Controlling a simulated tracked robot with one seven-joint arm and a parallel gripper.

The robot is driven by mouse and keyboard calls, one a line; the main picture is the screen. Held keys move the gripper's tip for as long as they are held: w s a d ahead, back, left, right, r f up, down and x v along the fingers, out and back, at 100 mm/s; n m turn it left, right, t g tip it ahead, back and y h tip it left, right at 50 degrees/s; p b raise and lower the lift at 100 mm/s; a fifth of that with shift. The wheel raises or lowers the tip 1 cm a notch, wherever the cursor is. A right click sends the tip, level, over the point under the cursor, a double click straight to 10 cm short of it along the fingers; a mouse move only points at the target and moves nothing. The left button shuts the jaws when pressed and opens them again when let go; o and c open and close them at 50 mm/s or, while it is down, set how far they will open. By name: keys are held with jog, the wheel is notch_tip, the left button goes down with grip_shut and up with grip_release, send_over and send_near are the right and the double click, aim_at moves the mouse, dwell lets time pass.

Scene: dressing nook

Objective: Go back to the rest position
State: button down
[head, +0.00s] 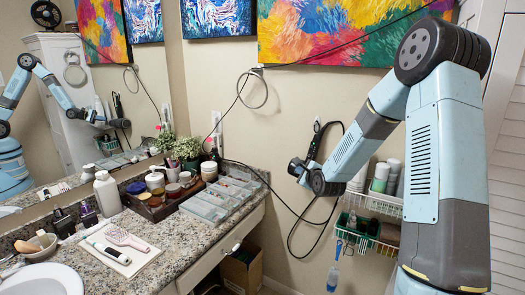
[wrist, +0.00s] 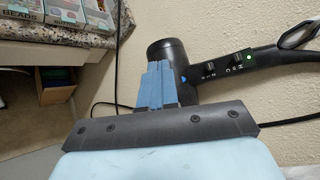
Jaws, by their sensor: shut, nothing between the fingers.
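My gripper (wrist: 158,72) shows in the wrist view with its two blue fingers together and nothing between them. A black hair dryer (wrist: 235,62) is just beyond the fingertips, its round barrel behind them and its handle reaching right. I cannot tell whether the fingers touch it. In the head view the dryer (head: 316,138) is by the wall, at the end of my bent arm. My fingers are not clear there.
A granite counter (head: 205,232) on the left carries a clear organizer (head: 218,197), bottles and a hairbrush (head: 127,239). Wire baskets (head: 372,235) hang below my forearm. Black cords loop along the wall. An open box (head: 241,268) stands under the counter.

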jog(key=s+r+n+g+h, duration=0.2)
jog(key=s+r+n+g, duration=0.1)
jog(key=s+r+n, duration=0.5)
jog(key=s+r+n+g+h, duration=0.15)
jog(key=s+r+n, duration=0.4)
jog(key=s, duration=0.55)
jog(key=s+r+n+g, duration=0.1)
jog(key=s+n, duration=0.2)
jog(key=s, duration=0.6)
jog(key=s+d+r+n+g, duration=0.1)
jog(key=s+r+n+g, duration=0.1)
jog(key=s, duration=0.6)
jog(key=s+d+r+n+g, duration=0.1)
jog(key=s+n, duration=0.3)
jog(key=s, duration=0.5)
jog(key=shift+s+r+g+y, duration=0.35)
jog(key=shift+r, duration=0.4)
